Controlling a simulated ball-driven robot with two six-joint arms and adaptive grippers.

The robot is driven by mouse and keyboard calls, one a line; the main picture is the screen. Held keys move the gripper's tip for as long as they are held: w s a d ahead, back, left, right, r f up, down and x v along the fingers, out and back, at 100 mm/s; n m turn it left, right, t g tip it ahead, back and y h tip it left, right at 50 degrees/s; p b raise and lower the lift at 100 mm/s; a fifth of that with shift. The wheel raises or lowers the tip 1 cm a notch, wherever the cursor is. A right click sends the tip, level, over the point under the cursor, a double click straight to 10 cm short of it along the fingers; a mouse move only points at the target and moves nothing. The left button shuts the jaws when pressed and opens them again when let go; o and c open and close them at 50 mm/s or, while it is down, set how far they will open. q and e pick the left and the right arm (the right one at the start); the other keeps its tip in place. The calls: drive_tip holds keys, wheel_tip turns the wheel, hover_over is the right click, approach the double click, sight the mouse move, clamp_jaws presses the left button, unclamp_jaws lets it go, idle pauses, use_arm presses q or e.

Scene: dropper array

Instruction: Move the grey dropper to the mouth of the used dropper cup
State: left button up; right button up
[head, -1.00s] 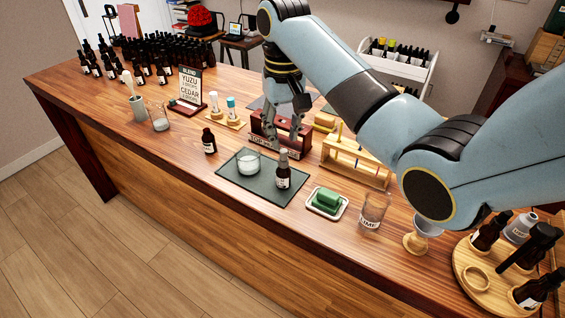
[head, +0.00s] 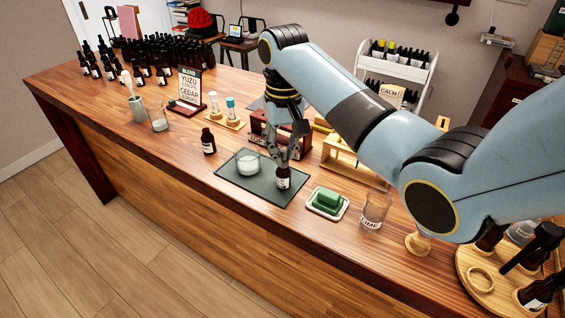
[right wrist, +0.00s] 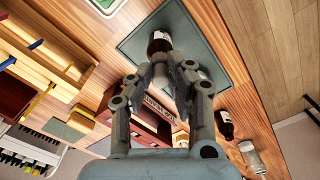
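A brown dropper bottle (head: 283,181) with a white label stands on the dark green mat (head: 236,182); it also shows in the right wrist view (right wrist: 159,42). Its grey dropper top is mostly hidden by my right gripper (head: 284,158). In the right wrist view my right gripper (right wrist: 161,74) has its fingertips close together at the bottle's top, one on each side; I cannot tell whether they press on the dropper. A clear glass (head: 374,212) with a hard-to-read label stands right of the mat; I cannot tell if it is the used dropper cup. My left gripper is not in view.
A glass jar (head: 248,161) stands on the mat beside the bottle. Another brown bottle (head: 208,142) stands left of it. A green block lies on a white dish (head: 343,212). A wooden rack (head: 340,171) is behind. A round wooden tray (head: 466,287) with bottles is at right.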

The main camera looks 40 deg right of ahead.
drive_tip(key=shift+r, duration=0.2)
drive_tip(key=shift+r+p, duration=0.45)
drive_tip(key=shift+p, duration=0.1)
